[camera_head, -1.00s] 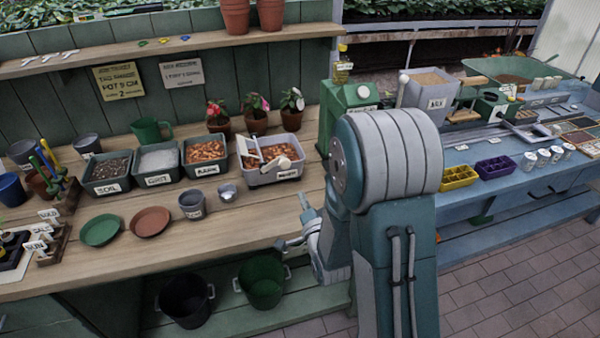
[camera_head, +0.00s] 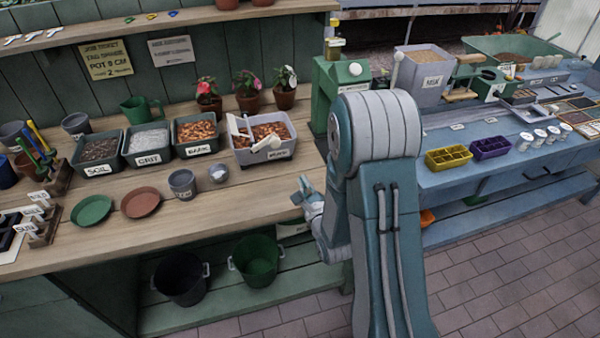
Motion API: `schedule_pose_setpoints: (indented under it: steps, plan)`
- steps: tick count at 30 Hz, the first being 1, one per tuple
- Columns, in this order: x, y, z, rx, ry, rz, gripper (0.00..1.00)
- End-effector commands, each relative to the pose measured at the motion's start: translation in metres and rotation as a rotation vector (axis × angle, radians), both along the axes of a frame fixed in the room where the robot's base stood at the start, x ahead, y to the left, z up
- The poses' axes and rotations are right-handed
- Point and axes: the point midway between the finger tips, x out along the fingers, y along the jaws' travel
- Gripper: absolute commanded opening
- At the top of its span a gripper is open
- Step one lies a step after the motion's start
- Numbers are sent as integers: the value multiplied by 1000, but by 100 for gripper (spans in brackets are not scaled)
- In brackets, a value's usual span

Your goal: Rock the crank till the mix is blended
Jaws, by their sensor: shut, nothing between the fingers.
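My own arm hides part of the space to the right.
Soil (camera_head: 98,153), grit (camera_head: 147,144) and bark (camera_head: 196,133) bins stand left of the tub. A grey pot (camera_head: 182,184) and a small metal cup (camera_head: 218,173) sit in front. Potted flowers (camera_head: 246,92) stand behind. Buckets (camera_head: 257,258) sit on the lower shelf.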

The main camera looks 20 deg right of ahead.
Motion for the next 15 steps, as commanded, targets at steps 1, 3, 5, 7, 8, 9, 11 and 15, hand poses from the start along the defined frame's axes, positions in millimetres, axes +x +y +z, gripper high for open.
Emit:
schedule_pose_setpoints:
  steps: [1, 3, 5, 7, 8, 9, 11, 15]
  plan:
    - [10, 1, 1, 0, -3, 1, 0]
    - [23, 0, 2, 1, -3, 1, 0]
    - [35, 1, 2, 1, -3, 1, 0]
    - [48, 1, 3, 0, -2, 0, 0]
    - [53, 1, 4, 0, -3, 0, 0]
    - [61, 1, 4, 0, -3, 0, 0]
    - [72, 2, 5, 0, -1, 0, 0]
    - [83, 14, 19, -1, -5, 2, 0]
